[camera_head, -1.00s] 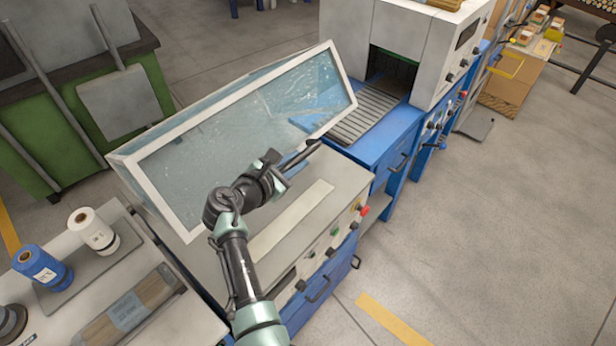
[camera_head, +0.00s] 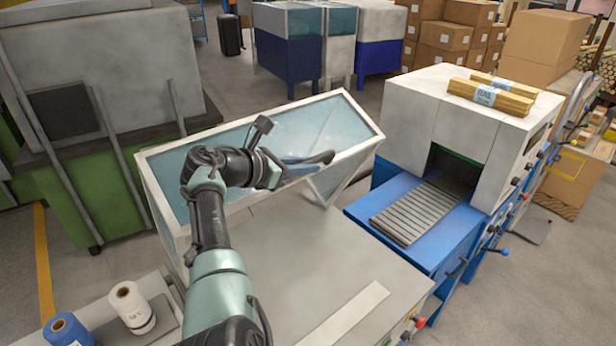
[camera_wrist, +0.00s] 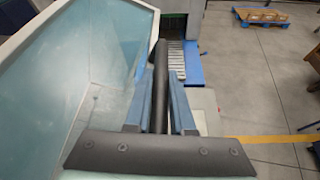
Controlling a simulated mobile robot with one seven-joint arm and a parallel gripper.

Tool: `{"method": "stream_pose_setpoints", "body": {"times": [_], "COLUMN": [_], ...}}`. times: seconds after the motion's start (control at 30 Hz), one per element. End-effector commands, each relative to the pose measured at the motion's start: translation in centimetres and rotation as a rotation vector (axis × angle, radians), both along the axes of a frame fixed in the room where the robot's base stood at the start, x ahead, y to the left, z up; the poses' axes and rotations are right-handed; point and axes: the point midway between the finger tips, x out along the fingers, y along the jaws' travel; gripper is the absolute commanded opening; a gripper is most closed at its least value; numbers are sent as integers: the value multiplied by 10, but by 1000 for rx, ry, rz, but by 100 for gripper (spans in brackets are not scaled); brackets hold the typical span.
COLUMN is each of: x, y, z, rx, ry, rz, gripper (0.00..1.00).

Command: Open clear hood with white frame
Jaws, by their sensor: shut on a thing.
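The clear hood with a white frame (camera_head: 250,132) stands tilted up over the pale machine top (camera_head: 290,265), with a gap below its front edge. Its clear panel also fills the left of the wrist view (camera_wrist: 85,55). My gripper (camera_head: 312,162) is at the hood's front edge. In the wrist view my gripper (camera_wrist: 158,98) has its blue fingers closed on both sides of a dark bar handle (camera_wrist: 160,62). Where the handle joins the frame is hidden.
A blue and white machine with a roller bed (camera_head: 418,212) stands right of the hood. A green machine (camera_head: 95,195) is behind left. White (camera_head: 130,305) and blue (camera_head: 68,330) spools stand at the lower left. Open floor shows behind the hood.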

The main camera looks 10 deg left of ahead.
Motion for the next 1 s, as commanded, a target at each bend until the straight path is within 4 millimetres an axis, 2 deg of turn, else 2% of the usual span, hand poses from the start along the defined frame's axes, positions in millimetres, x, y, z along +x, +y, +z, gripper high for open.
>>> {"method": "stream_pose_setpoints", "body": {"times": [0.5, 0.53, 0.7, 1.0], "x": [1, 1, 1, 1], "y": [4, 4, 3, 3], "z": [1, 1, 1, 2], "rx": [4, 4, 3, 2], "ry": [4, 4, 4, 2], "rz": [6, 6, 4, 2], "gripper": [0, 24, 52, 52]}}
